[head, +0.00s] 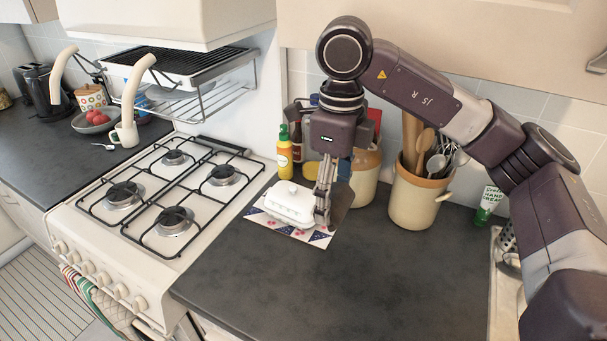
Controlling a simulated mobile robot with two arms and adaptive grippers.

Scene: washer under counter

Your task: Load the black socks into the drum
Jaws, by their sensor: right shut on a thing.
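My right gripper (323,215) points down over the dark counter, at the right end of a white butter dish (290,204). Its narrow fingers are close together. A dark, flat, brownish-grey thing (342,203) shows at the fingers and hangs to their right. It seems to be held by them, but I cannot tell whether it is a black sock. No other sock can be made out. The washer's drum is not in view. My left gripper is not in view.
The dish sits on a patterned mat (318,240). Behind stand a yellow bottle (284,158) and a utensil crock (413,197). The gas hob (165,195) is left, a sink edge (494,290) right. The front counter (350,290) is clear.

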